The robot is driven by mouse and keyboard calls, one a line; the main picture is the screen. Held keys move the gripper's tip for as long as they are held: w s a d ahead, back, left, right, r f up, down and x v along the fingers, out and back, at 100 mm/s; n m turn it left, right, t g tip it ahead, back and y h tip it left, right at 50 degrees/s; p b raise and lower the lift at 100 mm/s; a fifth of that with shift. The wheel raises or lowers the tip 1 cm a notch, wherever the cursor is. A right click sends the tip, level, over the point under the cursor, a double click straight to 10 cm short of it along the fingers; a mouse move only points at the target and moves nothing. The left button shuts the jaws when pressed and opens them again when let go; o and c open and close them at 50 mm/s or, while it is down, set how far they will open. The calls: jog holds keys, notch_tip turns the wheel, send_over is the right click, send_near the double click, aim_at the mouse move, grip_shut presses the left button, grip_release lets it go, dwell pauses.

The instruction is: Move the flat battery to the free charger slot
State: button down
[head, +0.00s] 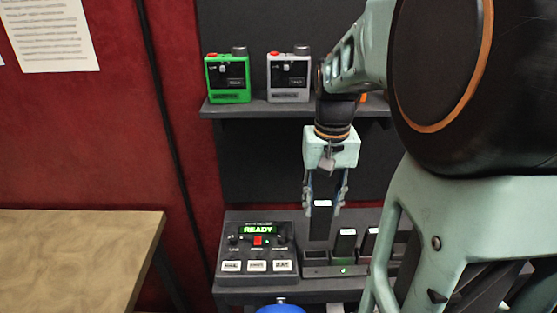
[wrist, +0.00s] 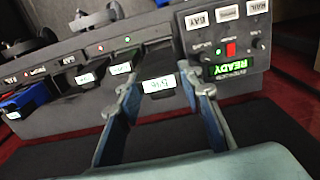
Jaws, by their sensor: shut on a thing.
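My gripper (head: 322,208) is shut on a dark battery (head: 321,224) with a white label on its top. The battery hangs upright at the left end of the charger (head: 318,270), over or just at the leftmost slot; I cannot tell whether its lower end is in. The held battery (wrist: 158,84) also shows between the two fingers in the wrist view. Next to it in the charger stands a battery with a green top edge (head: 344,242), and another dark battery (head: 370,240) is to its right. My arm hides the charger's right part in the head view.
A control box (head: 257,250) with a green READY display and labelled buttons stands left of the charger. A green device (head: 228,78) and a grey device (head: 288,78) sit on the shelf above. A blue battery (wrist: 25,100) shows at left in the wrist view. A wooden table (head: 75,250) is at left.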

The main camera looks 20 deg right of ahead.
aim_at(319, 231)
jog(key=shift+f+b, duration=1.95)
jog(key=shift+f, duration=0.6)
jog(key=shift+f+b, duration=1.35)
jog(key=shift+f, duration=0.9)
dwell(0.5)
jog(key=c, duration=1.3)
grip_release()
jog(key=shift+o, duration=0.2)
jog(key=shift+r, duration=0.2)
